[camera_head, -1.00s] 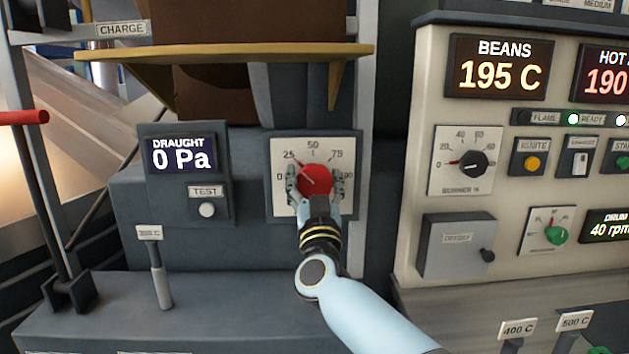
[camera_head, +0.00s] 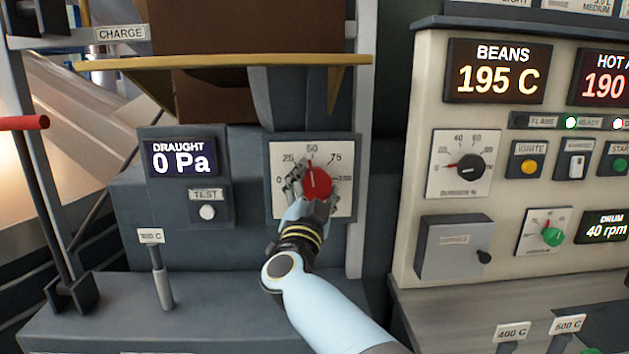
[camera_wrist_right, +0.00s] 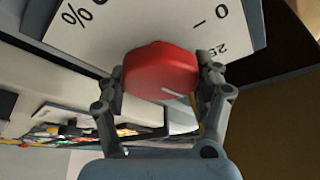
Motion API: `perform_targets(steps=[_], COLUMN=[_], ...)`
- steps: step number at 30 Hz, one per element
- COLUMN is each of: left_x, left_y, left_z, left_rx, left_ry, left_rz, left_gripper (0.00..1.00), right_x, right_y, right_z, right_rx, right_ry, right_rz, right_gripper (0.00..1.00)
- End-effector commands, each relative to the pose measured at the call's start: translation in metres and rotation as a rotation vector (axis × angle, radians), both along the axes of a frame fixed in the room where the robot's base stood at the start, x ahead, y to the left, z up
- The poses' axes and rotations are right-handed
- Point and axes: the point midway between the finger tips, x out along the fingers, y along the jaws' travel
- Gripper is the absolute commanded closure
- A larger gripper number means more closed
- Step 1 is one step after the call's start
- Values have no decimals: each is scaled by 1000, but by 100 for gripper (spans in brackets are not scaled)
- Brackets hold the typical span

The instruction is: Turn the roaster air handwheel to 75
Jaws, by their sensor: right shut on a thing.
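The red roaster air handwheel (camera_head: 317,183) sits on a white dial plate (camera_head: 343,205) marked 0, 25, 50, 75 and 100. Its pointer line points almost straight up, close to 50. My right gripper (camera_head: 311,187) is shut on the handwheel, with a finger on either side of it. In the right wrist view the red handwheel (camera_wrist_right: 160,72) sits between the two fingers, and part of the scale shows behind it. My left gripper is not in view.
Left of the dial is a draught panel (camera_head: 183,158) reading 0 Pa, with a TEST button (camera_head: 207,212). A yellow-edged shelf (camera_head: 225,62) juts out above. The roaster control panel (camera_head: 405,240) stands to the right, with a burner knob (camera_head: 470,167).

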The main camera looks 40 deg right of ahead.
Motion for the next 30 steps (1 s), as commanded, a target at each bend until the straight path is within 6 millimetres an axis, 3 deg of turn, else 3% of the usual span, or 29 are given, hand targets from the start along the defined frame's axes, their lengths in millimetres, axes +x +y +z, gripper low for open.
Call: perform_targets(steps=[18,30], left_x=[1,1], left_y=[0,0], left_z=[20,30], left_rx=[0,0], left_ry=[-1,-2], left_rz=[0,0], left_gripper=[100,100], right_x=[-1,-1], right_y=[-1,-2], right_z=[-1,-3], right_rx=[495,722], right_ry=[-302,-442], right_rz=[1,1], right_gripper=[65,65])
